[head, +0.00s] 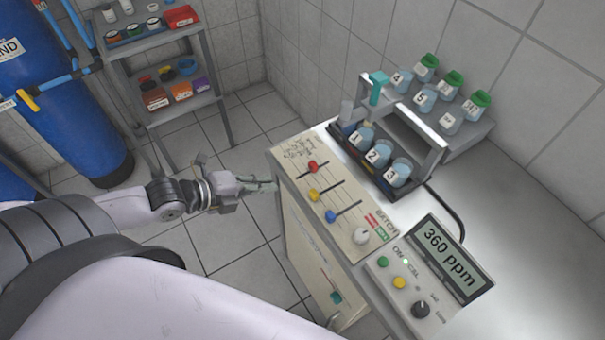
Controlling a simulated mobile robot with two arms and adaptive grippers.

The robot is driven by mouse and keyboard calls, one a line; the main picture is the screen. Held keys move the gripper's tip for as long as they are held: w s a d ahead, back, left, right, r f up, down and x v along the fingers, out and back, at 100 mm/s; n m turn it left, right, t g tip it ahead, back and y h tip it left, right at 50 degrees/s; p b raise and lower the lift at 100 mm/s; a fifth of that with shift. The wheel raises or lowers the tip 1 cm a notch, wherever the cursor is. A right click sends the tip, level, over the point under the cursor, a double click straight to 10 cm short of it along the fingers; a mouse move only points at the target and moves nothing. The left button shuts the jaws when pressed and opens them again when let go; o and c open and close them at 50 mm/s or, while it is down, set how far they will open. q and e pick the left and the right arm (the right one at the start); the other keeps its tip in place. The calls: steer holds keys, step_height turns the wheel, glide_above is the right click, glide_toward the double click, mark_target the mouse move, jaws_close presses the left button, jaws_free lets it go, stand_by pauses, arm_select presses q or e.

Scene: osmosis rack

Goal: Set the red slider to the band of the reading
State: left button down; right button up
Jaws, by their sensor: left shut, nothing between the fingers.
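The red slider (313,167) sits on the top track of the cream control panel (346,246), near the middle of its track. A yellow slider (314,195) and a blue slider (330,216) sit on the tracks below it. The meter display (447,258) to the right reads 360 ppm. Handwritten marks (299,147) are at the panel's upper left, too small to read. My left gripper (273,186) is shut and empty, just left of the panel's edge and apart from the sliders. My right gripper is not in view.
A rack with numbered jars (378,154) stands behind the panel, with more jars on a grey stand (472,131). The meter has green and yellow buttons and a black knob (420,309). The white bench (540,240) is clear at right. A shelf (160,45) and blue tanks (70,110) stand left.

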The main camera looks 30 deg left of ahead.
mark_target(317, 167)
arm_select(q)
steer(key=x, duration=0.3)
steer(key=r+p+x, duration=0.1)
steer(key=x, duration=0.2)
steer(key=w+x, duration=0.1)
steer(key=x, duration=0.2)
steer(key=shift+w+d+r, duration=0.1)
steer(key=shift+w+d, duration=0.05)
steer(key=shift+d, duration=0.15)
steer(key=shift+w+d+p, duration=0.3)
steer(key=shift+w+p, duration=0.05)
steer(key=shift+w, duration=0.1)
steer(key=w, duration=0.1)
steer(key=w+d+b, duration=0.2)
steer(key=w, duration=0.1)
steer(key=shift+d+f, duration=0.15)
steer(key=shift+f, duration=0.1)
steer(key=shift+w+d, duration=0.15)
steer(key=shift+w, duration=0.15)
steer(key=shift+s+r, duration=0.1)
